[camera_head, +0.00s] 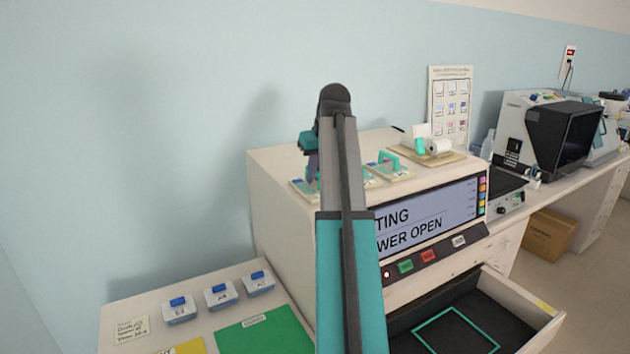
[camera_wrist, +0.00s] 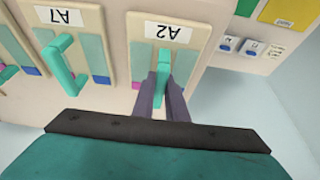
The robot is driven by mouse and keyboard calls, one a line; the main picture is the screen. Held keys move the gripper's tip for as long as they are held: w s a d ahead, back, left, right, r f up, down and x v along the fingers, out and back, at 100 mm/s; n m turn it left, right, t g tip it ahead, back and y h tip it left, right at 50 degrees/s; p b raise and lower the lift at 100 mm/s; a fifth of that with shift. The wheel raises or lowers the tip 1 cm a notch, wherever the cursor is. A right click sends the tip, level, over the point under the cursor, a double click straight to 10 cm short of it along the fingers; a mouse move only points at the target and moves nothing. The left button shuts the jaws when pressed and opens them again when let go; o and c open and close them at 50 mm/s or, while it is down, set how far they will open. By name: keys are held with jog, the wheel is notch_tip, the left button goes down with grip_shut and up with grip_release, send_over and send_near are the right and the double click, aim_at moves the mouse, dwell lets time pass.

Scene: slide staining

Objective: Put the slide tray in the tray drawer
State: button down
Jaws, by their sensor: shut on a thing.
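The slide tray labelled A2 (camera_wrist: 140,55) is a cream plate with teal and coloured strips and an upright teal handle (camera_wrist: 163,62). My gripper (camera_wrist: 164,84) is shut on that handle in the wrist view. The tray looks to be at the top of the staining machine; I cannot tell whether it is lifted. In the head view my gripper (camera_head: 311,163) is partly hidden behind my arm, above the left end of the machine top. The tray drawer (camera_head: 530,300) at the machine's lower front is open, with a teal outline (camera_head: 457,330) on its dark, empty-looking floor.
Tray A7 (camera_wrist: 87,50) stands beside A2, with another handled tray (camera_head: 388,168) on the machine top. The machine screen (camera_head: 425,225) partly reads "WER OPEN". Blue-lidded boxes (camera_head: 220,295) and a green mat (camera_head: 262,333) lie at the lower left.

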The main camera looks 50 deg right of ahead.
jog(key=shift+r, duration=0.2)
jog(key=shift+w+r+b, duration=0.1)
jog(key=shift+r+b, duration=0.65)
jog(key=shift+r, duration=0.8)
jog(key=s+r+b, duration=0.1)
jog(key=s+b, duration=0.3)
jog(key=s, duration=1.2)
jog(key=shift+r, duration=0.25)
jog(key=shift+d, duration=0.1)
jog(key=shift+s, duration=0.1)
